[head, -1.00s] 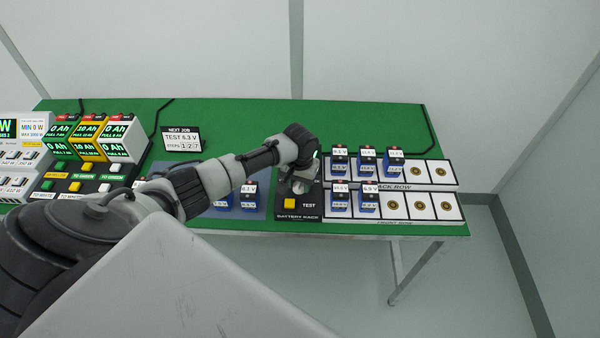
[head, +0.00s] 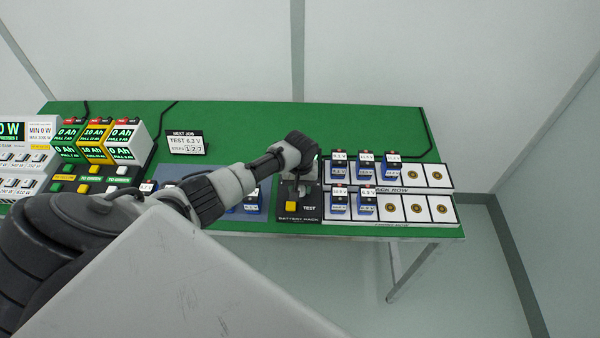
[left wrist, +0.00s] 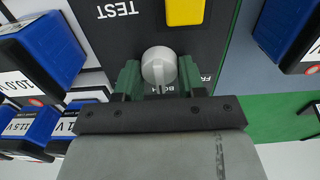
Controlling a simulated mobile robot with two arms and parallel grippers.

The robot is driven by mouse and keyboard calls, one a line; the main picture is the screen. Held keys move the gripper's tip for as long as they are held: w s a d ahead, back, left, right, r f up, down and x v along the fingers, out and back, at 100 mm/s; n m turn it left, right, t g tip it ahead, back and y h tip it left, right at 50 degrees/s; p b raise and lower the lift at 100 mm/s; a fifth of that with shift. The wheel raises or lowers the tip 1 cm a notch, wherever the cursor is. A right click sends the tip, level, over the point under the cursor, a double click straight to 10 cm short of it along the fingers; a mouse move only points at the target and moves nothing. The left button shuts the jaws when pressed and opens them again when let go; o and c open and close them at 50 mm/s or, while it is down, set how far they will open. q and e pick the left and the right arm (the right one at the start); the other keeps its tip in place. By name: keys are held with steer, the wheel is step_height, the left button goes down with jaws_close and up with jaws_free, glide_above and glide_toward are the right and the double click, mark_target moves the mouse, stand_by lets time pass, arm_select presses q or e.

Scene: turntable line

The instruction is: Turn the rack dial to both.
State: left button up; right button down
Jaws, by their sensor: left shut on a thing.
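The battery rack's control panel (head: 297,214) is black, with a yellow TEST button (head: 291,206). In the left wrist view the rack dial (left wrist: 158,64) is a round grey knob with a raised ridge. A label partly hidden by my gripper lies beside it, and part of another starting "FR" shows at the right. My left gripper (left wrist: 160,78) is shut on the dial, one green finger on each side. It also shows in the head view (head: 303,182), over the panel. I cannot tell exactly which setting the dial points to. My right gripper is not in view.
Blue batteries stand in the back row (head: 411,177) and front row (head: 415,209) of the rack, with empty round-contact slots at the right. A NEXT JOB sign (head: 186,143) stands at the back. Chargers (head: 98,140) are at the left. The green table (head: 240,125) is clear behind.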

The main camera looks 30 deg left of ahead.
arm_select(q)
steer(key=o, duration=0.9)
step_height(320, 180, up, 11)
steer(key=shift+b, duration=0.4)
steer(key=shift+f, duration=0.1)
